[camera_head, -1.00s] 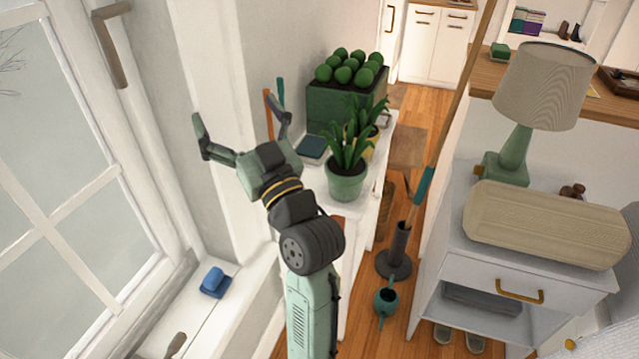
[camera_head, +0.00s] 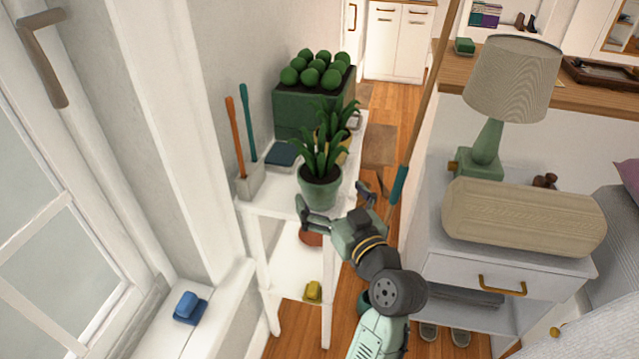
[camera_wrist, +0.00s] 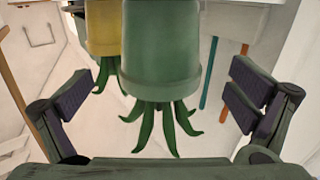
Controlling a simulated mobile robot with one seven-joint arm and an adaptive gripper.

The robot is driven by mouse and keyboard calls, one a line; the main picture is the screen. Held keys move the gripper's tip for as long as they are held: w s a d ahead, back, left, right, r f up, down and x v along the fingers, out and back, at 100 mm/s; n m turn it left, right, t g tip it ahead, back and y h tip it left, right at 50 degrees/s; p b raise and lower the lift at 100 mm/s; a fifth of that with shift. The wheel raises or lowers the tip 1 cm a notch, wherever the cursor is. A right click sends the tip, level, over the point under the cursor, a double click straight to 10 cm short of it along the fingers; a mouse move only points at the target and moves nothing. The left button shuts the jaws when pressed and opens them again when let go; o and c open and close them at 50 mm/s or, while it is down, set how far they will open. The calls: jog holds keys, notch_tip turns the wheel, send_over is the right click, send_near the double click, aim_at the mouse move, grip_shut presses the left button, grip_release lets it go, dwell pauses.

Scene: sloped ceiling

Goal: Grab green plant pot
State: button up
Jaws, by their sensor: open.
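The green plant pot (camera_head: 320,193), with spiky green leaves, stands upright near the front edge of the white shelf's top (camera_head: 279,205). My gripper (camera_head: 337,200) is open and empty at the near right side of the pot. In the wrist view the picture is upside down, and the green pot (camera_wrist: 160,55) hangs between and beyond the spread fingers of my gripper (camera_wrist: 158,92). A gap shows on both sides, and I see no contact.
A yellow pot (camera_wrist: 103,30) with a similar plant stands close behind. A big dark green planter (camera_head: 300,108) is at the back. A holder (camera_head: 249,182) with orange and teal handled tools stands left. The nightstand (camera_head: 500,265) with a lamp (camera_head: 512,90) is right.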

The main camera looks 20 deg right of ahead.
aim_at(320, 178)
jog(key=w+p, duration=0.1)
jog(key=w, duration=0.3)
jog(key=shift+a+r+p, duration=0.2)
jog(key=shift+r+p, duration=0.15)
jog(key=shift+r, duration=0.05)
jog(key=shift+w+f, duration=0.15)
jog(key=shift+w, duration=0.4)
jog(key=shift+c, duration=0.4)
jog(key=c, duration=1.7)
